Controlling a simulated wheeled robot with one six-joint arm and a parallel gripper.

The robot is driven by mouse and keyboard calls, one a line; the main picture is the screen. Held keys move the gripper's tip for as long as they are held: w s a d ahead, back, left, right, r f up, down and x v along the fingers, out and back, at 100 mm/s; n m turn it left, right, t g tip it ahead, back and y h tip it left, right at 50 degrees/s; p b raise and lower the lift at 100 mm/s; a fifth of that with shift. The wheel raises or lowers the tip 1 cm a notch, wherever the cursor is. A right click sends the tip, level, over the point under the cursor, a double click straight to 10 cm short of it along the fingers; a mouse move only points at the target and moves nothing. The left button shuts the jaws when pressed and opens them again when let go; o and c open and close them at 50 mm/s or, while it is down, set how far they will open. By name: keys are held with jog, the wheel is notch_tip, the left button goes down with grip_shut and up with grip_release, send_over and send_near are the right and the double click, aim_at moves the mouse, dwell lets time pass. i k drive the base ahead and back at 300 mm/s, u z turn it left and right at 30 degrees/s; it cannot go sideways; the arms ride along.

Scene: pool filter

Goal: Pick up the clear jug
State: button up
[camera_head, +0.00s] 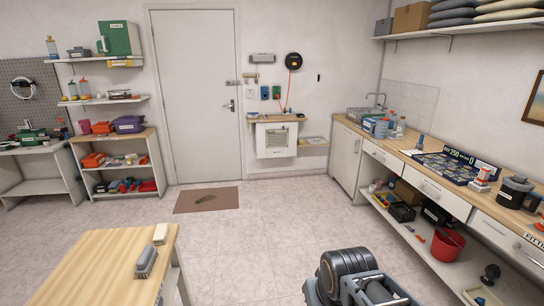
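A dark grey jug-shaped vessel (513,193) with a handle on its right stands upright on the wooden worktop (408,152) along the right wall. My gripper's fingers do not show.
A red and white item (482,179) and a dark printed board (447,165) stand left of the vessel. Under the worktop are drawers and a low shelf with a red bucket (447,244). A wooden table (95,262) is at front left. The middle floor is clear.

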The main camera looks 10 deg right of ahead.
aim_at(382, 127)
jog(key=z, duration=0.3)
jog(key=i, duration=2.25)
jog(key=z, duration=0.65)
jog(key=i, duration=2.5)
jog(key=z, duration=0.45)
jog(key=i, duration=0.65)
